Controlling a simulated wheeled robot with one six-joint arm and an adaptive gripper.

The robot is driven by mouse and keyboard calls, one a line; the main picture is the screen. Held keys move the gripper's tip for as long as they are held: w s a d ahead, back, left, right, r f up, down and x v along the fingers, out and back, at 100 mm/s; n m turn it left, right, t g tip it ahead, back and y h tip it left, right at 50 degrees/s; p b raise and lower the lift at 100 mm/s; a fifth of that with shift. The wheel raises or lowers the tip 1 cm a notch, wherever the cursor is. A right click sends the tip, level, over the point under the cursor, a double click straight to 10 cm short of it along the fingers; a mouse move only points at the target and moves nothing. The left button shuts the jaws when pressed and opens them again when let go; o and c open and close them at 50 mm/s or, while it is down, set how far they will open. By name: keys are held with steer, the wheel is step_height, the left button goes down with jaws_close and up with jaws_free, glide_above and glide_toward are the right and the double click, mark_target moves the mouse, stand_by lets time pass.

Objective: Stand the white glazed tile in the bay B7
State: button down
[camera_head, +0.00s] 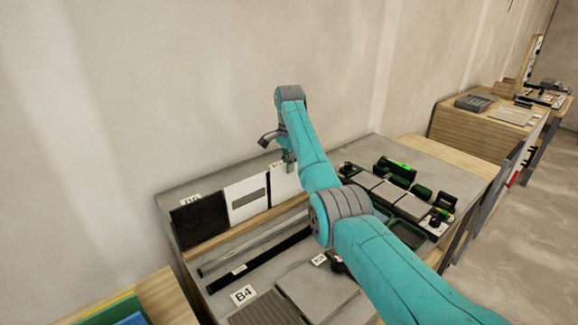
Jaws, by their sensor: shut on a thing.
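My gripper (289,162) is at the back of the grey bench, at the top edge of a plain white tile (283,187), and is shut on it. The tile stands upright at the right end of a row of upright panels. My teal arm covers its right side. I cannot tell whether its lower edge touches the rack. A small label (276,164) behind the tile is partly hidden, so I cannot read it. No label reading B7 is clearly legible.
Left of the tile stand a white panel with a grey bar (246,199) and a black panel (201,223). Dark rods lie in front, near the B4 label (243,294). Trays and green-lit tools (395,167) fill the bench's right. The wall is close behind.

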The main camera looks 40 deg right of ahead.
steer(key=shift+f, duration=0.2)
stand_by(0.6)
stand_by(0.5)
steer(key=c, duration=1.2)
jaws_free()
steer(key=shift+r, duration=0.1)
steer(key=shift+r, duration=2.85)
